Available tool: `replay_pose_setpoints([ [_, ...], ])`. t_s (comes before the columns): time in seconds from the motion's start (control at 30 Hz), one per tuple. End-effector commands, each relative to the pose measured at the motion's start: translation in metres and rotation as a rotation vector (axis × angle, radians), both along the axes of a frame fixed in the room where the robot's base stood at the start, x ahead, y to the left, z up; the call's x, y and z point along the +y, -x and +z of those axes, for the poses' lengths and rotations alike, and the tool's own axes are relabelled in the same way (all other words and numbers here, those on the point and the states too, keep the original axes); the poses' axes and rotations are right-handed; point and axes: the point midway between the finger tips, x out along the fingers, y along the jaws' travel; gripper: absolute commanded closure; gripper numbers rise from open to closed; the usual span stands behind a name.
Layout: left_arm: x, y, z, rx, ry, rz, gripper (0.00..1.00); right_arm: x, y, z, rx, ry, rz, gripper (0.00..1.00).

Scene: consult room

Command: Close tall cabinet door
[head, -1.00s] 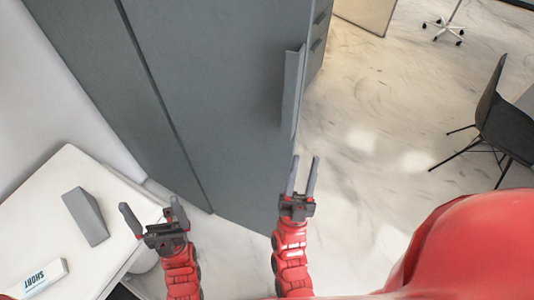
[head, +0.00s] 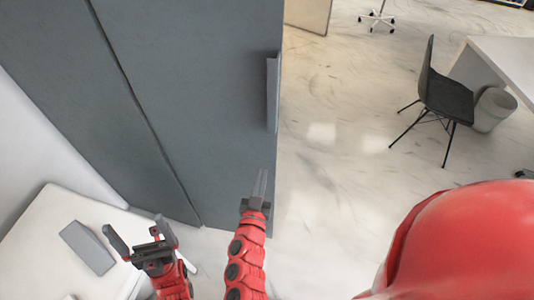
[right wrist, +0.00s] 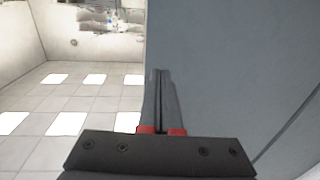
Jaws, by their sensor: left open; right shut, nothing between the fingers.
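The tall cabinet (head: 60,80) is dark grey and fills the upper left of the head view. A dark seam separates it from a broad grey door panel (head: 190,100) on the right, which carries a long upright handle (head: 272,95) by its right edge. How far the door stands open is hard to tell. My right gripper (head: 261,183) is shut and empty, below the handle and in front of the panel's lower right part. In the right wrist view its fingers (right wrist: 160,75) overlap the grey panel's left edge; contact cannot be told. My left gripper (head: 140,235) is open and empty at lower left.
A white table (head: 45,210) with a grey wedge-shaped block (head: 88,248) stands at lower left, close to my left gripper. A dark chair (head: 445,98), a bin (head: 493,110) and a white desk (head: 500,62) stand at right. Marble floor (head: 330,150) is clear between chair and cabinet.

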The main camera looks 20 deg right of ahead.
Motion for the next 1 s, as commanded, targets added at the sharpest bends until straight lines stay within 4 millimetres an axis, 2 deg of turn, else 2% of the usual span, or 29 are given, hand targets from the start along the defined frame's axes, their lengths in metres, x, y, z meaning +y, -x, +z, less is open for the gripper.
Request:
replay_pose_setpoints([
  [0.03,0.000,0.000,0.006,0.000,0.000,0.000,0.00,-0.007,-0.011,0.005,-0.004,0.001,-0.005,1.00],
  [0.2,0.000,0.000,0.016,0.000,0.000,0.000,0.00,-0.023,-0.041,0.006,-0.004,0.002,-0.006,1.00],
  [0.4,0.000,0.000,0.026,0.000,0.000,0.000,0.00,-0.033,-0.063,0.004,-0.004,0.001,-0.003,1.00],
  [1.0,0.000,0.000,0.024,0.000,0.000,0.000,0.00,-0.039,-0.072,0.000,-0.004,0.001,0.004,1.00],
])
